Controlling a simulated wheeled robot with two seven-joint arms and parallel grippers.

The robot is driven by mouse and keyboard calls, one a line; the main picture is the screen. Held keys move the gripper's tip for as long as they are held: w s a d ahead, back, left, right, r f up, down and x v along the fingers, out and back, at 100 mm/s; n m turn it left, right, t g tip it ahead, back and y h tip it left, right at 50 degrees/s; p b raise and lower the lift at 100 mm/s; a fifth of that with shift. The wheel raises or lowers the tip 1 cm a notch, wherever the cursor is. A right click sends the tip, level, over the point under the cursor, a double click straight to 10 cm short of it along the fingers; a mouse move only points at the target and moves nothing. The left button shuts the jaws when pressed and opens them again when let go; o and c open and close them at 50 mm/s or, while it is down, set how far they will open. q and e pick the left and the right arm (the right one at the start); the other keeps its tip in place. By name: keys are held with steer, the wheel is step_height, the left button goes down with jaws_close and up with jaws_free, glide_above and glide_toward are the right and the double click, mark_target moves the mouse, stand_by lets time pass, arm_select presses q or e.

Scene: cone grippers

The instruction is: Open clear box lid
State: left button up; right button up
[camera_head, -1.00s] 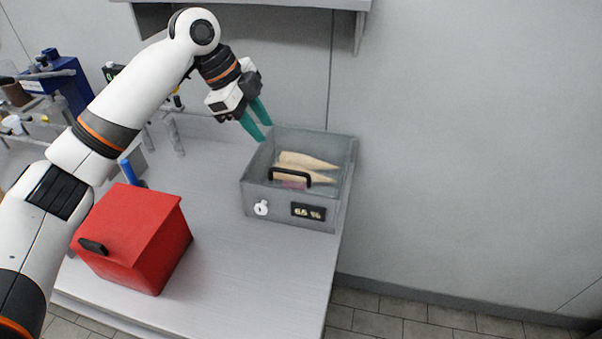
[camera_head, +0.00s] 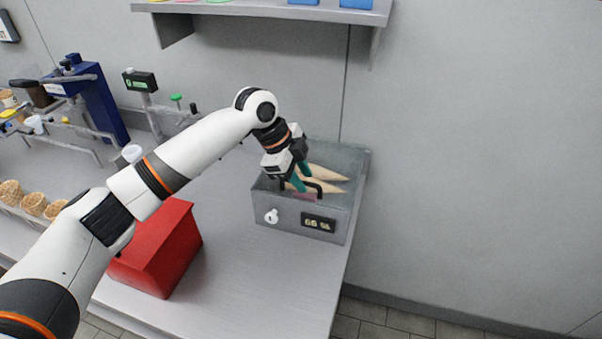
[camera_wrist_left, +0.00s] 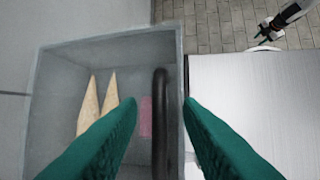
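The grey box (camera_head: 290,211) stands at the right end of the counter with pale cones (camera_head: 325,172) inside, seen through its clear lid (camera_head: 345,157). The lid looks closed. Its dark handle (camera_head: 318,188) is near the front edge, partly hidden by my gripper in the head view. My left gripper (camera_head: 304,190) is open at the handle, with green fingers pointing down. In the left wrist view, the handle (camera_wrist_left: 160,120) runs between the two separated fingertips (camera_wrist_left: 160,101). I cannot tell whether they touch it. A white and dark part, possibly my right arm (camera_wrist_left: 277,23), shows small there.
A red box (camera_head: 160,250) stands left of the grey box, below my left arm. A shelf (camera_head: 280,10) hangs on the wall above. Waffle cups (camera_head: 32,204) and a blue machine (camera_head: 100,105) are at the left. The counter before the grey box is clear.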

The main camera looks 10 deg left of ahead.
arm_select(q)
steer(key=shift+c, duration=0.2)
jaws_close()
steer(key=shift+w+r+p, duration=0.15)
steer(key=shift+r+p, duration=0.45)
steer(key=shift+r, duration=0.05)
steer(key=w+d+r+p, duration=0.1)
steer(key=w+r+p, duration=0.5)
steer(key=r, duration=0.5)
steer(key=shift+w+d+p, duration=0.2)
steer(key=shift+w+p, duration=0.15)
steer(key=shift+p, duration=0.85)
